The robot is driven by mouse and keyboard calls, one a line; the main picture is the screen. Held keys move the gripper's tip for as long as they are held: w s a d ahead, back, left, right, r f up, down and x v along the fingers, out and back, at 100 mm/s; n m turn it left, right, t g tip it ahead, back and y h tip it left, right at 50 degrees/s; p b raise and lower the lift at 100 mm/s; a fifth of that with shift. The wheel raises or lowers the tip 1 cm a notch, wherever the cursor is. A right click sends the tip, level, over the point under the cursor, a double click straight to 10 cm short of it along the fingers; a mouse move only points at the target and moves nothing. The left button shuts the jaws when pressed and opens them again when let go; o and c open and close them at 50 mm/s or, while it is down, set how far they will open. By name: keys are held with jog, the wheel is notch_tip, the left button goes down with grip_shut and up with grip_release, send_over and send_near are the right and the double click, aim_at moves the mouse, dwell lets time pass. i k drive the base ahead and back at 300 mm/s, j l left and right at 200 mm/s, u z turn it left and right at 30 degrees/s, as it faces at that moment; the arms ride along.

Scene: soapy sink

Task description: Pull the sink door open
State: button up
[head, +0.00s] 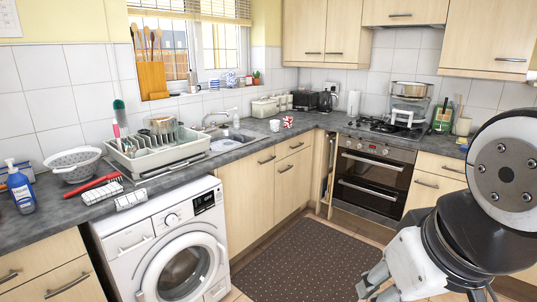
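The sink (232,139) is set in the grey worktop along the left wall. Below it is a pale wood cupboard door (245,198), which looks shut, with a dark bar handle (267,160) near its top right. My gripper (376,284) is at the bottom of the head view, right of centre, over the floor area. It is well apart from the door and its handle. The arm and the frame's lower edge hide part of it, so whether its fingers are open or shut is unclear.
A washing machine (165,250) stands left of the door. A dark dotted mat (305,262) covers the floor in front. A dish rack (160,155) sits on the worktop.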

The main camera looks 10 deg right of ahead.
aim_at(247, 182)
jog(key=i+l+z, duration=0.1)
jog(key=i, duration=0.6)
jog(key=i+l+z, duration=0.1)
jog(key=i, duration=0.6)
jog(key=i+l+u, duration=0.1)
jog(key=i+u, duration=0.2)
jog(key=i+l+u, duration=0.3)
jog(key=i, duration=0.2)
jog(key=i+l+u, duration=0.3)
jog(key=i+j, duration=0.05)
jog(key=i, duration=0.05)
